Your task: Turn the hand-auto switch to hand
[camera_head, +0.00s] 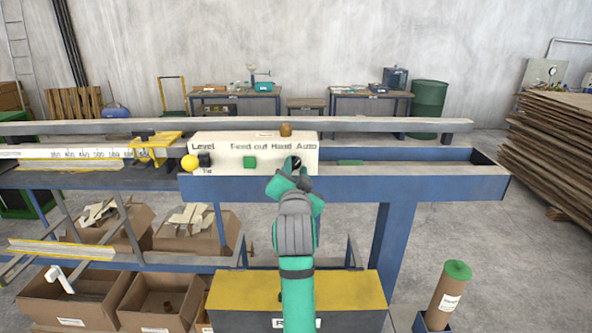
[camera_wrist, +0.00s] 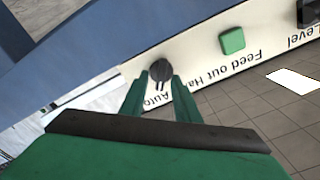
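The hand-auto switch is a small dark round knob (camera_head: 296,161) at the right end of the cream control panel (camera_head: 225,150), under the printed words "Hand" and "Auto". It also shows in the wrist view as a dark knob (camera_wrist: 160,69). My green gripper (camera_head: 291,171) is right in front of it. In the wrist view my gripper's fingers (camera_wrist: 159,83) stand apart, one on each side of the knob. Whether they touch it is not clear.
A green feed-out button (camera_head: 249,162) sits left of the switch, and the Level control (camera_head: 204,159) with a yellow ball (camera_head: 189,162) is farther left. A brown knob (camera_head: 286,130) stands on top of the panel. The blue machine frame (camera_head: 420,188) runs along below.

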